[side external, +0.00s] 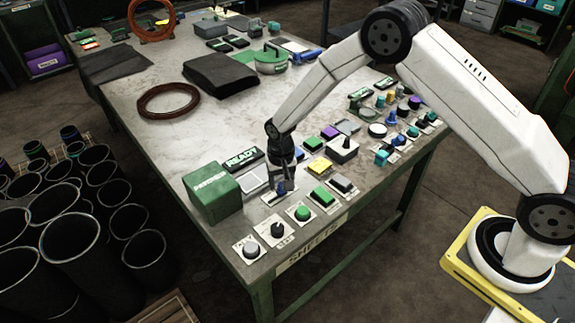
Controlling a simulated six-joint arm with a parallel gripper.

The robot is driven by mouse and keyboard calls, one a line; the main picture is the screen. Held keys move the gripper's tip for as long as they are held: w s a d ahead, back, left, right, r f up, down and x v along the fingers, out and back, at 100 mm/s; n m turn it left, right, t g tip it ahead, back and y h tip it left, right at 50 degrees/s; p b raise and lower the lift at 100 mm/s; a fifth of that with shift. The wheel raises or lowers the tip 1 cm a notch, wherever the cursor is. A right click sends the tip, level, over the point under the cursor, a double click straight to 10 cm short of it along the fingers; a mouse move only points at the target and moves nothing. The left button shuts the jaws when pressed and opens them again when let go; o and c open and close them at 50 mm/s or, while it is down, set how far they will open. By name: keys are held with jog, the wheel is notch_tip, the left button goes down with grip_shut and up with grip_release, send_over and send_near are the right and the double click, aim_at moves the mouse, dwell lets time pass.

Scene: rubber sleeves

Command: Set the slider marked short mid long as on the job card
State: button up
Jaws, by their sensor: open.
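A green box (212,190) and a READY sign (242,159) stand left of my gripper. Knobs (277,231) and a green button (302,213) line the front edge. More controls crowd the right. The table's middle (220,120) is clear. Black sleeves (75,245) stand left, off the table.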

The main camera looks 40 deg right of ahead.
jog(key=shift+f, duration=0.85)
grip_shut()
dwell(0.9)
